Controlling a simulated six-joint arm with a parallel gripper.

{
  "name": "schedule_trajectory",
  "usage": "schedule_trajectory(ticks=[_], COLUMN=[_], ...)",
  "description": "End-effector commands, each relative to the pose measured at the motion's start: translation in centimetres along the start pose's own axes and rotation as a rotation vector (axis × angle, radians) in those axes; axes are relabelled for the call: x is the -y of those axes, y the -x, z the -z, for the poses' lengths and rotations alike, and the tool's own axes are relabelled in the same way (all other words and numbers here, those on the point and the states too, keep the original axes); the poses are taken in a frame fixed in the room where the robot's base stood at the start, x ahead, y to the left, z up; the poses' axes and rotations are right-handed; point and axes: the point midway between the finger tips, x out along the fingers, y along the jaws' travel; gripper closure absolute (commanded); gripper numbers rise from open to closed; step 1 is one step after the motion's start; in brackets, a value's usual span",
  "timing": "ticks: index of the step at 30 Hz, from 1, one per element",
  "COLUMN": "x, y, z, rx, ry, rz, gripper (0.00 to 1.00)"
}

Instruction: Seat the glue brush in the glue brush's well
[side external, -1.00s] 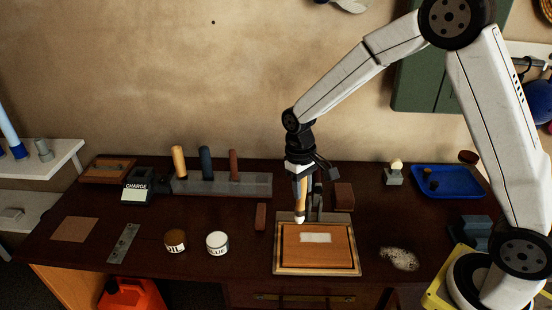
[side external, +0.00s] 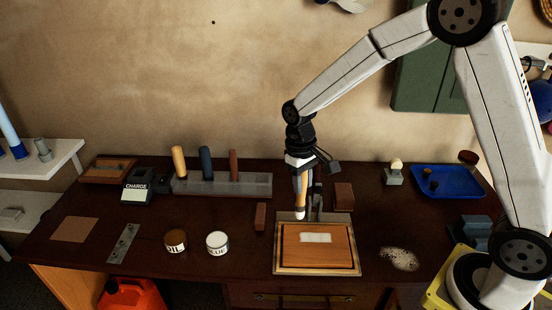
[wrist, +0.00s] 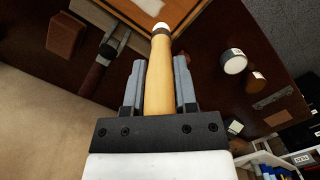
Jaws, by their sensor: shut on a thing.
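My gripper (side external: 300,178) is shut on the glue brush (side external: 301,197), which has a tan handle and a pale tip pointing down. The brush hangs nearly upright above the back edge of the framed wooden board. In the wrist view its handle (wrist: 159,88) lies between my two grey fingers, with the white tip at the far end. A grey rack (side external: 260,184) stands at the back left, holding upright tan, blue and red handles. I cannot tell which opening is the glue brush's well. The white glue jar (side external: 217,243) stands left of the board.
The framed board (side external: 316,258) lies under and in front of the brush, with a grey upright clamp (side external: 317,205) close beside my gripper. Reddish blocks (side external: 260,217) flank it. An oil jar (side external: 175,240), charge box (side external: 139,188) and blue tray (side external: 446,182) stand elsewhere on the bench.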

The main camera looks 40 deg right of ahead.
Motion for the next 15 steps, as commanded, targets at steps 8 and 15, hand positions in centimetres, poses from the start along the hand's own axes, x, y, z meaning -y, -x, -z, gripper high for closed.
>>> schedule_trajectory(ticks=[8,15], x=[0.00,-0.05], y=[0.00,0.08], z=[0.00,0.40], rx=[0.000,0.000], ry=[0.000,0.026], rz=[0.000,-0.003], gripper=[1.00,1.00])
